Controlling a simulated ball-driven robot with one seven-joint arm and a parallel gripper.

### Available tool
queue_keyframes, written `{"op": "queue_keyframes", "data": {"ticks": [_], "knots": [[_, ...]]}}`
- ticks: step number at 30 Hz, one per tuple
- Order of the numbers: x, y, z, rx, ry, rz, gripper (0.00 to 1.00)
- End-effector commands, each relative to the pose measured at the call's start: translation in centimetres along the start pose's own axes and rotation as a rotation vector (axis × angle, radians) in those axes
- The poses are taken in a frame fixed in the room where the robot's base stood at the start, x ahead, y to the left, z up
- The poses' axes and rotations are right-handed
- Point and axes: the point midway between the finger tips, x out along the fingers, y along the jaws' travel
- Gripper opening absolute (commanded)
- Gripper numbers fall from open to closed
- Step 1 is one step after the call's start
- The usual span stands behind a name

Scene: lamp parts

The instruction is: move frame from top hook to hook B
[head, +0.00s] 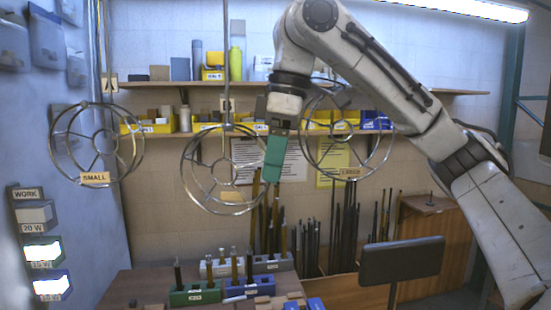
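A round wire frame (184,168) with a hub and spokes hangs in the middle, below a rod with the label B (227,104). I cannot tell whether it rests on that hook. My gripper (270,178) points down at this frame's right rim, its teal fingers overlapping the rim in the picture. The fingers are seen edge-on, so their gap is hidden. Another wire frame (140,150) tagged SMALL hangs at the left below label A (110,84). A third wire frame (389,150), with a tag that looks like LARGE, is at the right, partly behind my arm.
Shelves (440,93) with boxes and yellow bins line the back wall. Below, a workbench (140,285) holds green and blue holders with upright rods. A dark panel on a stand (400,260) is at the lower right. Dark rods lean behind the bench.

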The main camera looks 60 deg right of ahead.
Motion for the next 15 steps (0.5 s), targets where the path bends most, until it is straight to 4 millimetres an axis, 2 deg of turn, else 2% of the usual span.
{"op": "queue_keyframes", "data": {"ticks": [3,11,15], "knots": [[0.0,0.0,0.0,0.001,0.001,0.0,0.86],[-0.1,0.0,0.0,0.002,0.0,0.001,0.86],[-1.2,0.1,0.0,0.003,0.0,0.002,0.86]]}}
